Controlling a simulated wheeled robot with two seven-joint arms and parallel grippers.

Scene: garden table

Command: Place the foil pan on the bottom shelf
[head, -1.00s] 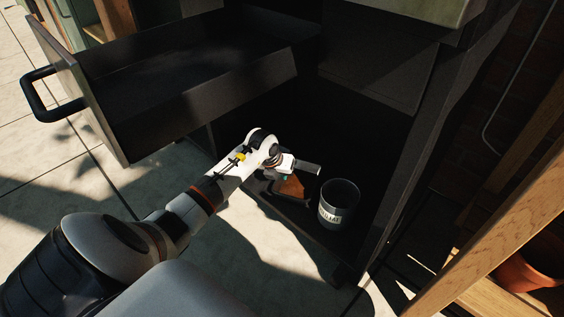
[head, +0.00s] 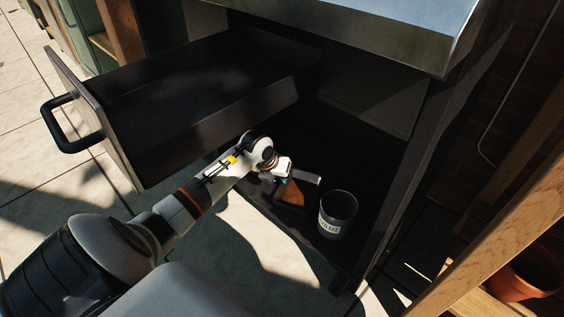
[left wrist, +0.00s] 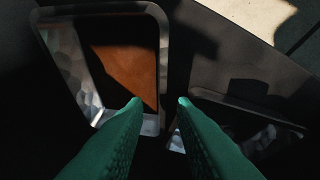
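The foil pan (head: 292,194), with an orange-brown patch inside, sits low in the dark cabinet, at the bottom shelf (head: 300,228). In the left wrist view the foil pan (left wrist: 81,75) shows its silvery rim and dimpled wall. My left gripper (head: 284,180) is at the pan's upper left edge. In the left wrist view its green fingertips (left wrist: 160,102) are apart, at the pan's near corner; I cannot tell whether they touch the rim. Contact between the pan's underside and the shelf is hidden. My right gripper is out of view.
A grey labelled pail (head: 337,214) stands right of the pan on the shelf. An open black drawer (head: 190,120) juts out above my left arm. The cabinet's side post (head: 385,200) bounds the right. A dark rimmed shape (left wrist: 245,105) lies right of the fingers.

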